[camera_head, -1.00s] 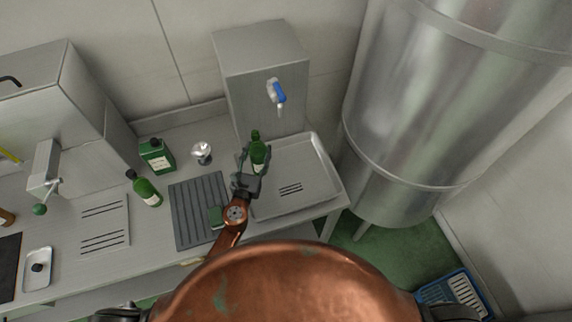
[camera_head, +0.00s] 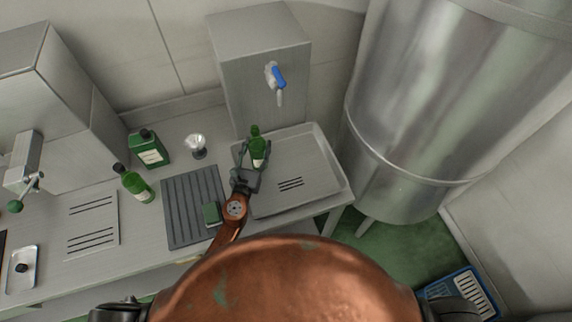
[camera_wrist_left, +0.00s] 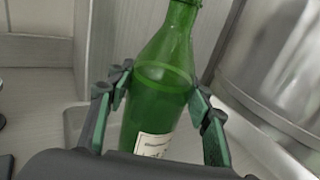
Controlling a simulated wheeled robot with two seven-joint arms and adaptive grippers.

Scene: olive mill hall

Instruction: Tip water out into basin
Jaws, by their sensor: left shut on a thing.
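My left gripper (camera_head: 254,165) is shut on a green glass bottle (camera_head: 258,152) with a pale label. The bottle is close to upright, over the left part of the shallow steel basin (camera_head: 321,165). In the left wrist view the bottle (camera_wrist_left: 160,99) stands between the green-padded fingers (camera_wrist_left: 160,112), and a liquid line shows below its shoulder. I cannot tell whether the bottle's base touches the basin. The basin has drain slots near its middle. My right gripper is not clearly in view.
A steel box with a blue-handled tap (camera_head: 277,77) stands behind the basin. Left of the basin are a dark ribbed mat (camera_head: 181,207) with a green block (camera_head: 211,214), a second green bottle (camera_head: 137,186), a green can (camera_head: 148,149) and a small glass (camera_head: 196,146). A big steel tank (camera_head: 420,120) stands right.

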